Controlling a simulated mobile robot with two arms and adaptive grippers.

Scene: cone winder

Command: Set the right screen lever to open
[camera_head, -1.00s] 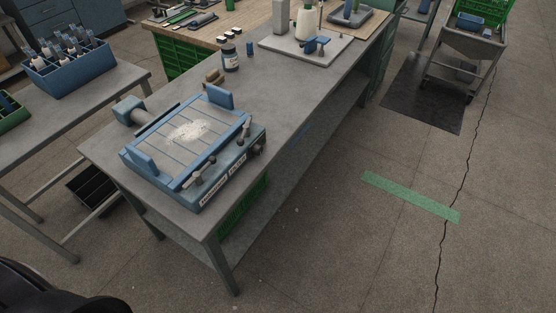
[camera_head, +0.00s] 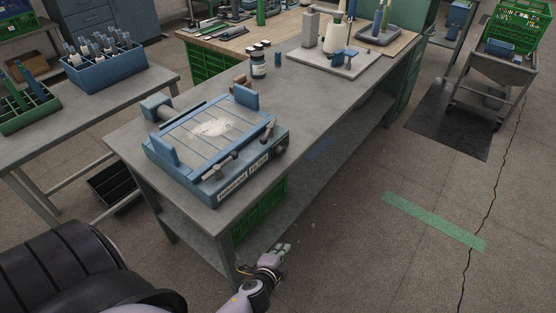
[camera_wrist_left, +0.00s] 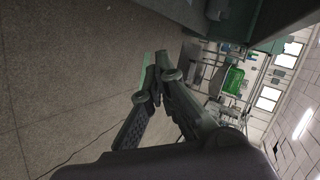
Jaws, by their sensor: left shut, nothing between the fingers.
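A blue screen device (camera_head: 231,181) with a white label on its front stands on the near end of the grey table. Two small levers with dark knobs sit along its front edge: the left lever (camera_head: 219,168) and the right lever (camera_head: 268,131). The right lever slants upward; its exact setting is too small to read. My left gripper (camera_head: 282,249) is shut and empty, low in front of the table and apart from the device. In the left wrist view its fingers (camera_wrist_left: 158,74) point past the table over the floor. My right gripper is not in view.
A side table with a blue bin (camera_head: 104,73) stands at left. The floor right of the table is open, with green tape (camera_head: 435,221).

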